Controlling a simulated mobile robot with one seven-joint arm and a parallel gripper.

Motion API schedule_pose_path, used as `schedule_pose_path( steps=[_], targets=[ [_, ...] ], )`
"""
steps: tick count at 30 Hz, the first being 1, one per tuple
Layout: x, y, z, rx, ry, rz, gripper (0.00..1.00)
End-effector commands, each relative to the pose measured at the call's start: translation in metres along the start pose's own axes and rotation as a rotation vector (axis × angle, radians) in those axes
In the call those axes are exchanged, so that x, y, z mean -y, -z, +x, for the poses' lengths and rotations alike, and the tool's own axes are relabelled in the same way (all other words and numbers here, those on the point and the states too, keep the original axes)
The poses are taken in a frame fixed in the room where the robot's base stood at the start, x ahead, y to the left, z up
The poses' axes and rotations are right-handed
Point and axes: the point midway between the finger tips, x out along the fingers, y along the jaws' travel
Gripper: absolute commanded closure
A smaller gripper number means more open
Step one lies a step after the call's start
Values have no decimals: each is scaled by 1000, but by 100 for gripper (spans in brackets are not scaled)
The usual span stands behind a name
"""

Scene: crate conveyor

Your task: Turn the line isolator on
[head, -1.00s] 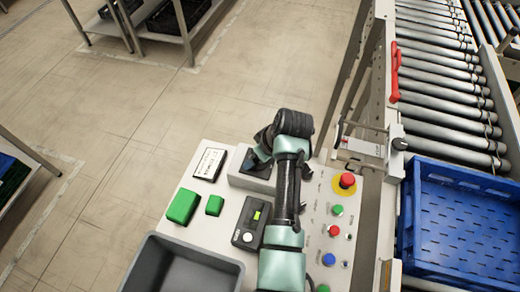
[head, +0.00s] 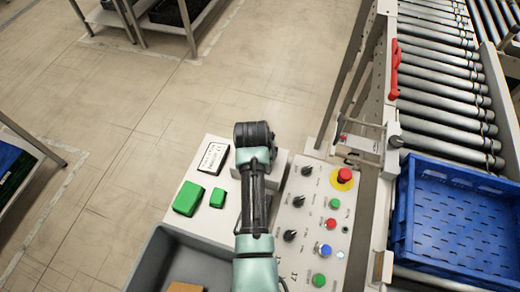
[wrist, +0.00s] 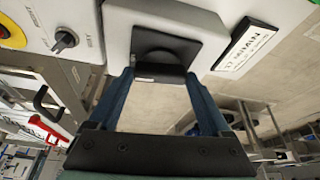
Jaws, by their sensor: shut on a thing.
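The line isolator (wrist: 160,42) shows in the wrist view as a black square plate with a dark rotary knob (wrist: 160,73), on a pale box. My gripper (wrist: 160,80) has its two blue fingers on either side of the knob and is shut on it. The knob's pointing direction cannot be made out. A white label (wrist: 247,47) with black lettering sits beside the isolator, and it also shows in the head view (head: 212,158). In the head view my arm covers the isolator and my fingers.
Right of my arm, a control panel carries a red emergency button (head: 344,176), black selector knobs (head: 307,171) and coloured buttons. Left are green blocks (head: 188,198) and a grey bin (head: 150,262). A blue crate (head: 455,175) and roller conveyor (head: 440,100) stand right.

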Motion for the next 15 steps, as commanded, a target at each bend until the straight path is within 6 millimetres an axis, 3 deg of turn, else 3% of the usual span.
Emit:
schedule_pose_path(
  steps=[15],
  targets=[
    [1, 2, -1, -3, -58, 143, 73]
  ],
)
